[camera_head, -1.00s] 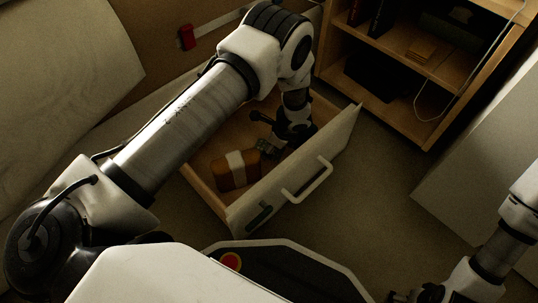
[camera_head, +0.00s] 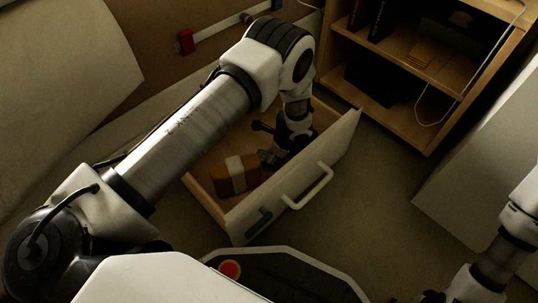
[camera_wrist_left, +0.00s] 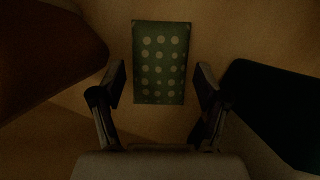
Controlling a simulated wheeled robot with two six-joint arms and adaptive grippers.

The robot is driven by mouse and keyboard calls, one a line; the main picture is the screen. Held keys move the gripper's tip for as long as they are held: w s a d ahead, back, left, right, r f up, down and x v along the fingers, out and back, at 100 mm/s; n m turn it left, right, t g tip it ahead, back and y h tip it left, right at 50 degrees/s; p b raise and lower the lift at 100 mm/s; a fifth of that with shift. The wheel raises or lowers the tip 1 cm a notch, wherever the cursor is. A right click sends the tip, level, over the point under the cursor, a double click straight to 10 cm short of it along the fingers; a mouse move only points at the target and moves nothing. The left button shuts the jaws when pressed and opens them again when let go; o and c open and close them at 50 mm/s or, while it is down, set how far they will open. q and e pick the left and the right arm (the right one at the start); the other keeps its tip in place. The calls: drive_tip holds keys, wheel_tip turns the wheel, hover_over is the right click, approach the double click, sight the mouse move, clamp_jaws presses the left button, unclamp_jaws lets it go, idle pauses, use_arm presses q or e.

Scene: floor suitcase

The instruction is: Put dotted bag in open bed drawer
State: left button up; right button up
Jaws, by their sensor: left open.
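The dotted bag (camera_wrist_left: 160,50), dark green with pale dots, lies flat on a wooden surface in the left wrist view. My left gripper (camera_wrist_left: 160,85) is open, with a finger on each side of the bag's lower part; I cannot tell whether they touch it. In the head view my left gripper (camera_head: 269,157) is down inside the open bed drawer (camera_head: 213,202), beside a brown case with a pale band (camera_head: 222,182). I cannot make out the bag in the head view. My right gripper (camera_head: 432,297) is at the bottom right edge, mostly cut off.
A wooden shelf unit (camera_head: 425,70) stands behind right, and a white cabinet (camera_head: 478,150) stands at the right. In the wrist view, dark shapes flank the bag on both sides.

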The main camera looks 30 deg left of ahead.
use_arm(q)
drive_tip(key=p+v, duration=0.6)
drive_tip(key=v, duration=0.4)
drive_tip(key=shift+r, duration=0.4)
drive_tip(key=shift+d, duration=0.1)
